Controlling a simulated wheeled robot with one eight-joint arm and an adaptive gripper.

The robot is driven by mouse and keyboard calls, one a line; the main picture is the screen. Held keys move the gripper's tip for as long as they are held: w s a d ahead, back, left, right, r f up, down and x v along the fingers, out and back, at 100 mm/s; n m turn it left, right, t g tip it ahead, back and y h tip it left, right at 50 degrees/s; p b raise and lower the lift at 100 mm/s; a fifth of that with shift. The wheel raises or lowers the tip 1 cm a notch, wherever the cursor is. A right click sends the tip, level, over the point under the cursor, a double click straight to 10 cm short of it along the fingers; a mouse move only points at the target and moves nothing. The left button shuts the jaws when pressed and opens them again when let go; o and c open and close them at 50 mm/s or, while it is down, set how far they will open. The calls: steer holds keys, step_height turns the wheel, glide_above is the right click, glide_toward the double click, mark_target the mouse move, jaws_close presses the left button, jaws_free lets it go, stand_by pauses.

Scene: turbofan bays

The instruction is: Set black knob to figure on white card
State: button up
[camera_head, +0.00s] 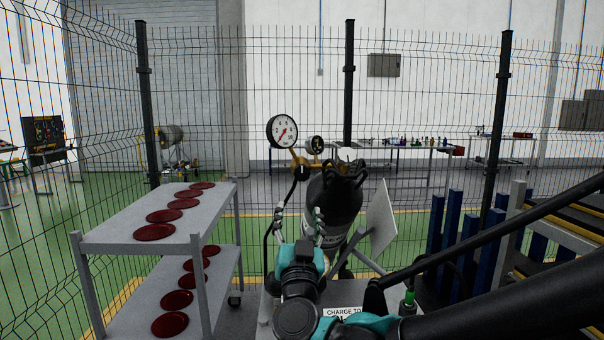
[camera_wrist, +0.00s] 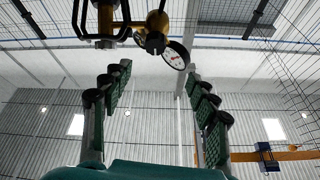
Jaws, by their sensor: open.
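The black knob (camera_head: 302,173) sits on the front of a brass regulator (camera_head: 300,160) at the top of a dark gas cylinder (camera_head: 343,203). A large white-faced gauge (camera_head: 282,131) and a smaller dark one (camera_head: 316,144) rise above it. My gripper (camera_head: 313,222) is raised in front of the cylinder, below the knob. In the wrist view my gripper (camera_wrist: 157,75) is open and empty, fingers wide apart. Brass fittings (camera_wrist: 157,22) and a gauge (camera_wrist: 175,55) show beyond the fingertips.
A grey two-shelf cart (camera_head: 140,235) with several dark red discs stands at left. A tilted white panel (camera_head: 382,224) stands right of the cylinder. Wire fencing (camera_head: 430,100) closes the back. Blue posts (camera_head: 450,222) and a stepped structure (camera_head: 565,225) are at right.

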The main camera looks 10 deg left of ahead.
mark_target(302, 174)
steer(key=shift+m+h, duration=0.4)
steer(key=shift+h, duration=0.2)
steer(key=x, duration=1.6)
steer(key=shift+w+r, duration=0.2)
steer(key=shift+w, duration=0.05)
steer(key=c, duration=1.2)
steer(key=shift+o, duration=0.2)
steer(key=shift+m, duration=0.5)
steer(key=m+h, duration=0.1)
steer(key=m, duration=0.2)
steer(key=m+h, duration=0.2)
steer(key=m, duration=0.1)
steer(key=shift+g, duration=0.3)
steer(key=shift+d+f+m+g+h, duration=0.1)
steer(key=shift+m+g+h, duration=0.2)
steer(key=shift+m+h, duration=0.75)
steer(key=shift+d+m+g+h, duration=0.1)
steer(key=shift+m+g+h, duration=0.2)
steer(key=shift+m, duration=1.45)
